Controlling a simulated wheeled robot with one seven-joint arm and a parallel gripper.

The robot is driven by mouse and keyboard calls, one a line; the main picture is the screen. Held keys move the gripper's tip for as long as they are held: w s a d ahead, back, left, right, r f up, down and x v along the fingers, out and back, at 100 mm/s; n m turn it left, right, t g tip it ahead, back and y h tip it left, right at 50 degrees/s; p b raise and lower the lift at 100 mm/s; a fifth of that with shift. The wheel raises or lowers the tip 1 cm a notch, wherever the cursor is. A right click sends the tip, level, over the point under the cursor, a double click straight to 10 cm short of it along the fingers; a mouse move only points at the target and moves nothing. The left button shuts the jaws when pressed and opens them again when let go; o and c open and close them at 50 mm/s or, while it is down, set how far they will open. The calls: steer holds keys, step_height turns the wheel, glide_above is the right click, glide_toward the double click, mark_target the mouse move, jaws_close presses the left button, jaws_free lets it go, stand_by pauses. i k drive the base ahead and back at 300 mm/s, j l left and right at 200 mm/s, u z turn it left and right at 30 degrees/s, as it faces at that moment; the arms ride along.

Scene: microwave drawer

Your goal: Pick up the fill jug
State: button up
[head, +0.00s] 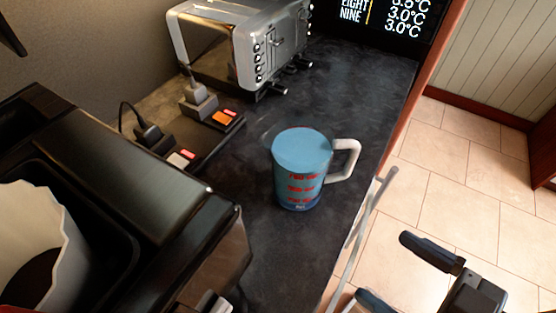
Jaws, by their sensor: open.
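The fill jug (298,174) stands upright on the dark countertop (236,218), in the middle of the head view. It is blue with red markings on its side, and its pale handle (346,160) points right, toward the counter edge. My gripper (402,272) is at the lower right, beyond the counter edge and over the tiled floor. Its two dark fingers are spread apart with nothing between them. It is clear of the jug, lower and to the right in the picture.
A silver toaster (238,50) stands behind the jug. Plugs and switched sockets (222,118) lie to its left. A black coffee machine (130,190) with a white paper filter (40,240) fills the lower left. A metal bar (372,208) runs along the counter's front edge.

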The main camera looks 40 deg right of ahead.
mark_target(301, 149)
steer(key=k+l+u, duration=0.15)
steer(key=k+u, duration=0.7)
steer(key=u, duration=0.15)
